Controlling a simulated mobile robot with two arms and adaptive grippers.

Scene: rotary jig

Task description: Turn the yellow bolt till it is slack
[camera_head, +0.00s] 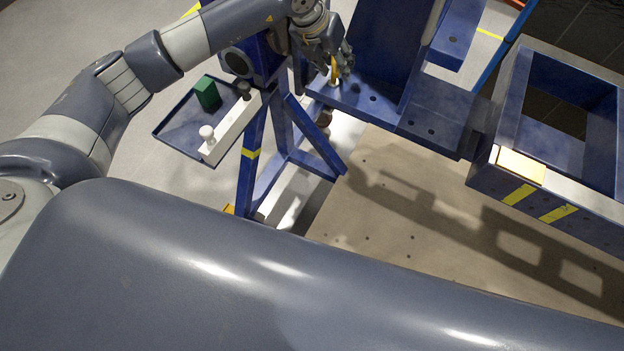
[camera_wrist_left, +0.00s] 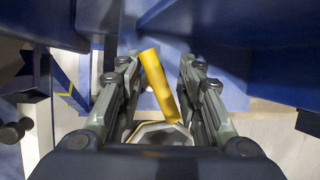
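The yellow bolt (camera_wrist_left: 160,86) shows in the left wrist view as a yellow rod, tilted in the picture, between my left gripper's two fingers. A pale, ring-like metal part (camera_wrist_left: 160,132) shows at its lower end. My left gripper (camera_wrist_left: 157,64) has its fingers apart. A gap shows between the bolt and the left finger; the right finger is closer, and contact there is unclear. In the head view the left gripper (camera_head: 335,62) is over the blue jig (camera_head: 375,98), with a little of the yellow bolt (camera_head: 334,72) visible. My right gripper is out of view.
A blue tray (camera_head: 172,133) with a green block (camera_head: 207,93) and a white bar with knobs (camera_head: 228,130) is left of the jig. A blue frame with yellow stripes (camera_head: 520,193) stands at right. Blue jig walls stand close around the left gripper.

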